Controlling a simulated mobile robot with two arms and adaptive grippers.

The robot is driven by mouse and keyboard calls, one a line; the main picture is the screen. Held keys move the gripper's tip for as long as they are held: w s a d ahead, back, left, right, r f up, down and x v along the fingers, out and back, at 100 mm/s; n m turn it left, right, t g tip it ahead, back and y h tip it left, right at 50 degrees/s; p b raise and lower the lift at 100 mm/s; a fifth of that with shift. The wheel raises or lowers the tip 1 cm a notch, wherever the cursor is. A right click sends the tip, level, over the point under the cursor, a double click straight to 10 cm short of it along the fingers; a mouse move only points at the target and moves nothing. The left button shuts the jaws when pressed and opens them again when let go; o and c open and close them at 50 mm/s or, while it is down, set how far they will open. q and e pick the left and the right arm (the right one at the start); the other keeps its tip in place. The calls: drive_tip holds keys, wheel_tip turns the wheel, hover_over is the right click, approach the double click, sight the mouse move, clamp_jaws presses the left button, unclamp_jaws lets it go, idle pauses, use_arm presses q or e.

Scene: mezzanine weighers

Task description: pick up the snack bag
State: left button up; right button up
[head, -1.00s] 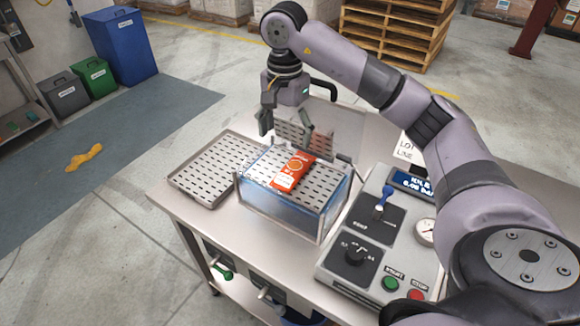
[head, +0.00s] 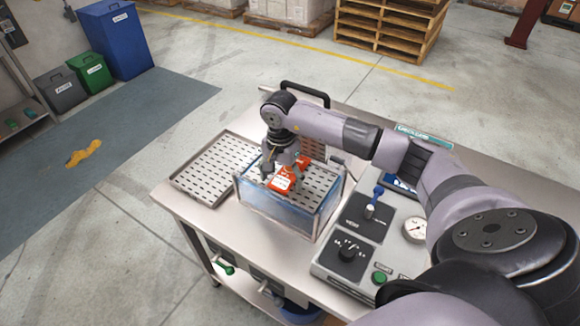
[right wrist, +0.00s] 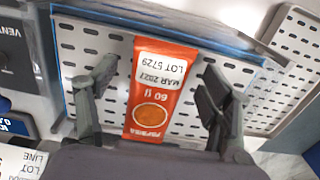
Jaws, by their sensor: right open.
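The snack bag (head: 282,181) is orange-red with a white label. It lies on the perforated plate of a clear-walled tank (head: 277,212) on the metal table. In the right wrist view the bag (right wrist: 160,95) shows its printed label and lies between the two fingers. My right gripper (head: 282,172) is just above the bag and partly hides it in the head view. In the right wrist view my right gripper (right wrist: 160,90) is open, one finger on each side of the bag, with gaps to both. My left gripper is not in view.
A perforated tray (head: 213,168) lies left of the tank. A control panel (head: 352,235) with a knob, a blue-handled lever and a gauge (head: 415,229) stands to the right. A black handle (head: 305,92) rises behind the tank.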

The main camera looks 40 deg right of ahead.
drive_tip(key=shift+f, duration=0.25)
drive_tip(key=shift+c, duration=0.4)
drive_tip(key=c, duration=1.2)
drive_tip(key=shift+r, duration=0.1)
